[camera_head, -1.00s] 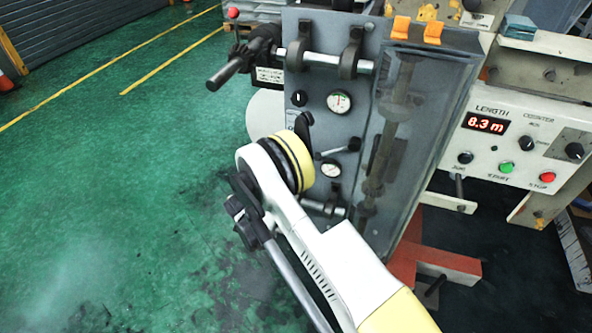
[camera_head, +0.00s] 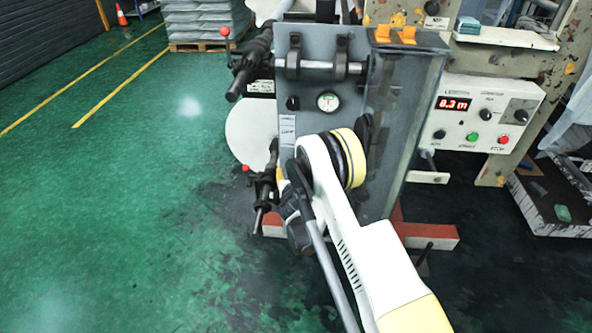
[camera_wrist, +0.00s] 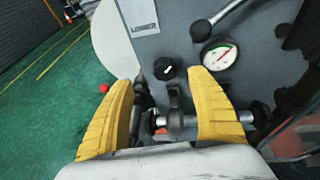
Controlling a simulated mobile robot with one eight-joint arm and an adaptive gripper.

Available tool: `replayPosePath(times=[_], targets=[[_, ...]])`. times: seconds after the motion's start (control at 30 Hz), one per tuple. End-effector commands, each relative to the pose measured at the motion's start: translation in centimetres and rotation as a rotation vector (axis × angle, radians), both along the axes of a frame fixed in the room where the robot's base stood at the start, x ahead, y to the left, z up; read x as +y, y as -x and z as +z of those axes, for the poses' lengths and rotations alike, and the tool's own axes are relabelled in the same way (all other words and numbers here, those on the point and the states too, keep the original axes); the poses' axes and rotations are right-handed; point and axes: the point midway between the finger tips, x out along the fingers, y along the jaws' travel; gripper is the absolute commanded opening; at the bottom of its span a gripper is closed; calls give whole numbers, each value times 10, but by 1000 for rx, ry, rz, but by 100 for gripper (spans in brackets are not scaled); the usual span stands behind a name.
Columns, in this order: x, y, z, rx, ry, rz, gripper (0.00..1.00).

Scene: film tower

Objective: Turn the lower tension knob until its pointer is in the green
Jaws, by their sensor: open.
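The lower tension knob (camera_wrist: 167,72) is a small black knob with a white mark, on the grey panel below the "LOWER" label (camera_wrist: 143,20). The lower gauge (camera_wrist: 219,54), a round white dial with a green band, is right of it in the wrist view; its needle is too small to read surely. My gripper (camera_wrist: 162,80) is open, its two yellow fingers on either side of the knob in the picture, with no clear contact. In the head view my arm hides the lower knob and gauge. The upper knob (camera_head: 292,103) and upper gauge (camera_head: 328,102) show above my arm.
A roller bar (camera_wrist: 180,121) with a black bracket crosses below the knob, between my fingers in the picture. A black-handled lever (camera_wrist: 203,28) is above the gauge. The control box (camera_head: 480,112) reads 8.3 m at right. Green floor (camera_head: 120,200) is open at left.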

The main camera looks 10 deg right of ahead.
Motion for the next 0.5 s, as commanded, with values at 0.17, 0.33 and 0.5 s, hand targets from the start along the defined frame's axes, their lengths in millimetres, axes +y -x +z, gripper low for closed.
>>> replayPosePath(times=[0.17, 0.33, 0.5], targets=[[-6, 0, -16, 39, -82, -34, 67], [-10, -24, -27, 38, -81, -33, 67], [-17, -56, -41, 38, -79, -34, 67]])
